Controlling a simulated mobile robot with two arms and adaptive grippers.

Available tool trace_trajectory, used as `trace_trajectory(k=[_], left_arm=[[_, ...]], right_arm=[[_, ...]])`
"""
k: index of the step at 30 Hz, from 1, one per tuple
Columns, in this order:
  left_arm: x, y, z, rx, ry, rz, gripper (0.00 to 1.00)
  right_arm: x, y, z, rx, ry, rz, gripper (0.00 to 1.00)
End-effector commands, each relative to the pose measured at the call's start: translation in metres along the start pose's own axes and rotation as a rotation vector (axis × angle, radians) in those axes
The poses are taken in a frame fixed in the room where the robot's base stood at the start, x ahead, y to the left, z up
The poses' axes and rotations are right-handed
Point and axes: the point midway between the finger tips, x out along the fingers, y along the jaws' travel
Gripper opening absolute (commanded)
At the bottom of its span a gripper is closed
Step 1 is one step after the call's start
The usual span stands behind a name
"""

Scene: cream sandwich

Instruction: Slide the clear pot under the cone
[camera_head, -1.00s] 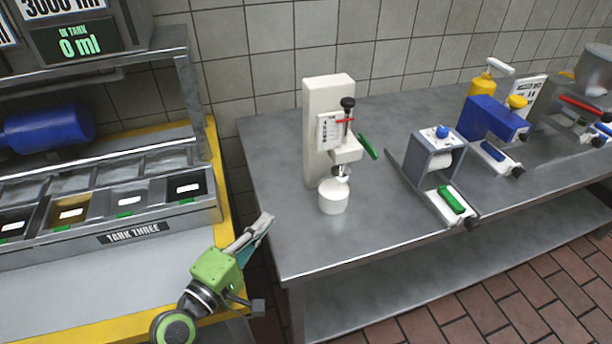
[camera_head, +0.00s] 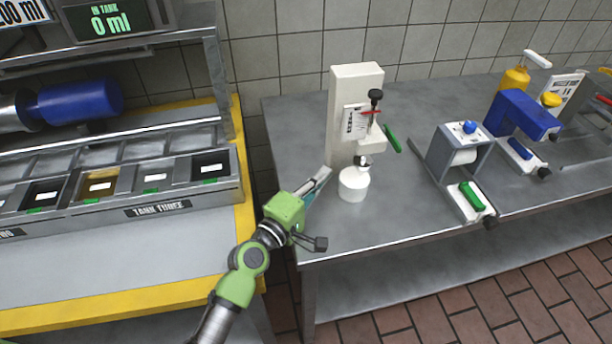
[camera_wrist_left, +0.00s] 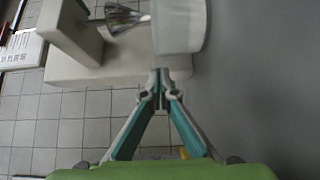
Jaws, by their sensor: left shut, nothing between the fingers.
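The pot (camera_head: 353,185) is a whitish, translucent round vessel standing upright on the steel table, at the foot of the cream-white machine (camera_head: 350,90). My left gripper (camera_head: 326,174) is shut and empty, low over the table just left of the pot. In the left wrist view its fingertips (camera_wrist_left: 160,76) lie right by the pot's wall (camera_wrist_left: 180,35); I cannot tell whether they touch. The cone (camera_wrist_left: 126,19) shows beside the pot there. My right gripper is out of view.
The machine has a green-handled lever (camera_head: 391,138). A grey dispenser (camera_head: 462,150) and a blue one (camera_head: 522,115) stand to the right. The tank counter (camera_head: 120,240) with its yellow edge is at left, across a gap. The table front is clear.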

Motion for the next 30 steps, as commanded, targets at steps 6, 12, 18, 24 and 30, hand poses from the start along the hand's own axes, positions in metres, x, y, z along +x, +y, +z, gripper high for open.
trace_trajectory(k=[6, 12, 18, 24, 30], left_arm=[[0.002, -0.001, 0.011, 0.001, 0.002, -0.001, 0.00], [0.002, -0.001, 0.011, 0.001, 0.001, -0.001, 0.00], [0.004, 0.000, 0.020, -0.001, -0.001, -0.002, 0.00], [0.008, 0.000, 0.035, 0.001, 0.000, 0.000, 0.00], [0.008, 0.000, 0.035, 0.001, 0.000, 0.000, 0.00]], right_arm=[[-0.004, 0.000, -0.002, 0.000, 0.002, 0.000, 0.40], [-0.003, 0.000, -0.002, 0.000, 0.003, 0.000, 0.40], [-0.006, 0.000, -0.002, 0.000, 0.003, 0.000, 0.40], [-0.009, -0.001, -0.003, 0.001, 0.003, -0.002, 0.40], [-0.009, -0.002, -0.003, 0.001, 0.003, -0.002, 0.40]])
